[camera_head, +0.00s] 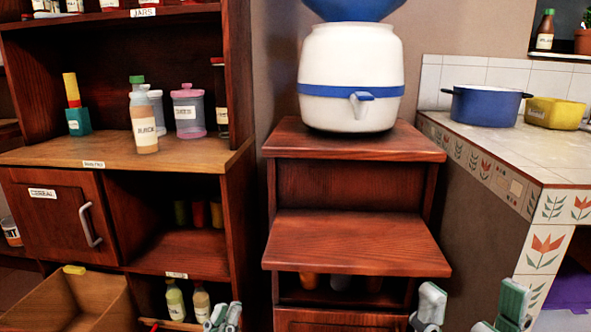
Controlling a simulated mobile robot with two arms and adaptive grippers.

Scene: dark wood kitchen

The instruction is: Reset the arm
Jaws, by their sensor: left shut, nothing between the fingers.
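My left gripper (223,317) shows at the bottom edge, in front of the lower shelf with the bottles. Its two fingertips are close together and nothing shows between them. My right gripper (470,303) shows at the bottom right, in front of the wooden stand and the tiled counter. Its two fingers are wide apart with nothing between them. Only the finger ends of both grippers are in view; the rest of both arms is out of the picture.
A wooden shelf unit (190,154) with jars and bottles stands at left, with an open drawer (70,300) below. A white water dispenser (350,75) stands on a wooden stand (350,240). A tiled counter (540,155) at right holds a blue pot (486,107) and a yellow container (553,113).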

